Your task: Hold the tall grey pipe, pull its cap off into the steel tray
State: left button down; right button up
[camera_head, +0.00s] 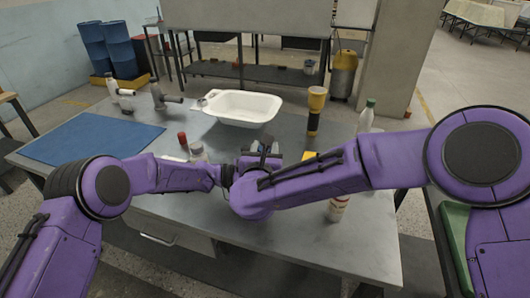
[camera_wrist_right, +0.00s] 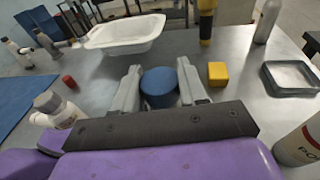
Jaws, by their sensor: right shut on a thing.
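A round blue cap (camera_wrist_right: 160,85) sits between the two grey fingers of my right gripper (camera_wrist_right: 159,72), which is shut on it. In the head view my right gripper (camera_head: 263,148) is over the middle of the table, with the cap hard to make out. The pipe below the cap is hidden in both views. My left arm reaches in from the left to the same spot; its gripper is mostly hidden behind my right arm, so its fingers do not show. The steel tray (camera_wrist_right: 266,78), a shallow dark-rimmed dish, lies empty on the right in the wrist view.
A white tub shell (camera_head: 240,123) stands behind the grippers. A yellow block (camera_wrist_right: 217,74) lies right of the cap; a white bottle (camera_wrist_right: 66,115) and red-topped item (camera_wrist_right: 69,82) stand left. A label-wrapped can (camera_wrist_right: 300,142) is near right. A blue mat (camera_head: 85,138) covers the left.

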notch_tip(320, 180, up, 4)
jog(key=shift+r, duration=0.1)
pick_arm(q)
jog(key=c, duration=0.5)
grip_release()
